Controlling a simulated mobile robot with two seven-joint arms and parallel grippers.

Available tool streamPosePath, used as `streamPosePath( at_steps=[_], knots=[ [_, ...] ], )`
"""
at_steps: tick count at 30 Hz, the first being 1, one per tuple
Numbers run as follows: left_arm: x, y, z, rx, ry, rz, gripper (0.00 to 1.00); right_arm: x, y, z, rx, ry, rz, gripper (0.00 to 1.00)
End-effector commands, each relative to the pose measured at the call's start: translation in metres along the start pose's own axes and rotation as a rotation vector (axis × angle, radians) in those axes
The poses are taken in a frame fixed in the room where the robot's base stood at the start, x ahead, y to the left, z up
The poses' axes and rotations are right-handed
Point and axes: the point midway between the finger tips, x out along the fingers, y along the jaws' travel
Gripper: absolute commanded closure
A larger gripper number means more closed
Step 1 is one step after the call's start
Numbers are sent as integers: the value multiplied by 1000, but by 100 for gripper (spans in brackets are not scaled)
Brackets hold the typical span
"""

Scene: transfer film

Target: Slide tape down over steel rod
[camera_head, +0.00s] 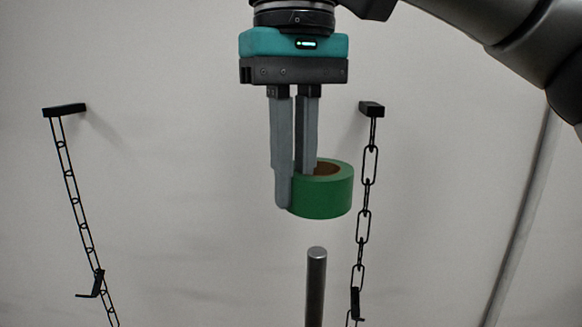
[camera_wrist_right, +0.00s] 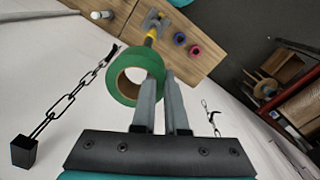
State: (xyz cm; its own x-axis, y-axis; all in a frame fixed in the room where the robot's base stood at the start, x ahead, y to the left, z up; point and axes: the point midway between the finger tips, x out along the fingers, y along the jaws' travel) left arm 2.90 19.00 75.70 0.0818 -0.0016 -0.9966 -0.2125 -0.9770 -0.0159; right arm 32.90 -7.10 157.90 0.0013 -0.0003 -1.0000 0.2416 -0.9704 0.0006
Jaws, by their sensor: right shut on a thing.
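The green tape roll (camera_head: 325,200) has a brown inner core. My right gripper (camera_head: 295,186) points down and is shut on the wall of the roll, with one finger outside and one in the hole. The steel rod (camera_head: 316,285) stands upright below the tape, its top apart from the roll; its lower part is out of the picture. In the right wrist view the tape (camera_wrist_right: 125,91) is held at the fingertips (camera_wrist_right: 160,84), and its hole shows open. I cannot tell the rod for sure there. My left gripper is not in view.
Black chains hang from wall brackets on the left (camera_head: 75,180) and right (camera_head: 364,225); the right one is close to the tape. The right wrist view shows a wooden table (camera_wrist_right: 180,55) with a blue ring (camera_wrist_right: 180,38) and a red ring (camera_wrist_right: 195,50).

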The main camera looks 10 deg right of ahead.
Motion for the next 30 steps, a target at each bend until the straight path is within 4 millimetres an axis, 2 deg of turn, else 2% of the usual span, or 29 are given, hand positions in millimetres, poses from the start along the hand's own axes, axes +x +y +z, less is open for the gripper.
streamPosePath(
  at_steps=[3,7,17,24,30],
  knots=[
    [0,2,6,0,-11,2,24,0,0,0,0,0,0,100],
    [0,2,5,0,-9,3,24,0,0,0,0,-1,-1,100],
    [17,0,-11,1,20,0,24,31,0,0,0,0,-1,100],
    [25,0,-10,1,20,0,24,47,0,0,1,0,-1,100],
    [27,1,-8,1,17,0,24,52,0,0,0,0,-1,100]
  ],
)
